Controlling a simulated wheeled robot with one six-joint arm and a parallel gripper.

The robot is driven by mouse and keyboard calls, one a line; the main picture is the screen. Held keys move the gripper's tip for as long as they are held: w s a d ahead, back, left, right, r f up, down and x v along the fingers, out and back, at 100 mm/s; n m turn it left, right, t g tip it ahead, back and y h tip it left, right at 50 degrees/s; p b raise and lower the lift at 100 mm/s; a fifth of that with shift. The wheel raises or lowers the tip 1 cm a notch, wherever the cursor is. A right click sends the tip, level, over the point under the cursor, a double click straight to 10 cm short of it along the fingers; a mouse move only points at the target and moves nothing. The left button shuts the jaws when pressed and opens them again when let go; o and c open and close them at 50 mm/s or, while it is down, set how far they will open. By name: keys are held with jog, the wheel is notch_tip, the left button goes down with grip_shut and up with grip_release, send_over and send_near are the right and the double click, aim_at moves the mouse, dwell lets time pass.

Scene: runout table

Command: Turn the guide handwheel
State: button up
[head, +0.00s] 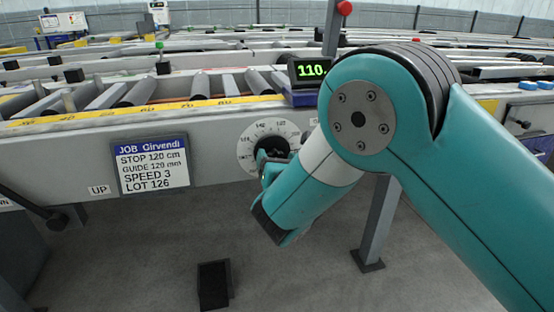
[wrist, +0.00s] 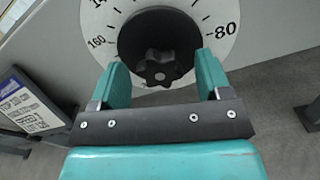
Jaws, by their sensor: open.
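The guide handwheel is a black knob with a lobed grip (wrist: 160,68) in front of a white numbered dial (wrist: 222,45). In the head view the dial (head: 247,153) sits on the grey side of the table, its right part near my arm. My gripper (wrist: 160,72) is open, its two teal fingers on either side of the lobed grip in the wrist view; I cannot tell whether they touch it. In the head view my gripper (head: 266,172) covers the knob's lower part. A green display (head: 311,70) above the dial reads 110, its right end hidden by my arm.
A job card (head: 151,163) left of the dial reads stop 120 cm, guide 120 mm, speed 3, lot 126. An UP label (head: 99,190) and a black lever (head: 35,207) are further left. A red-topped post (head: 334,28) stands behind the display. Floor below is mostly clear.

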jog(key=c, duration=0.9)
jog(key=shift+c, duration=0.2)
jog(key=shift+m, duration=0.3)
jog(key=shift+f+m+b, duration=0.2)
jog(key=shift+m+b, duration=4.8)
jog(key=shift+m, duration=2.75)
jog(key=shift+f+m+b, duration=0.15)
jog(key=shift+m+b, duration=4.85)
jog(key=shift+m, duration=2.75)
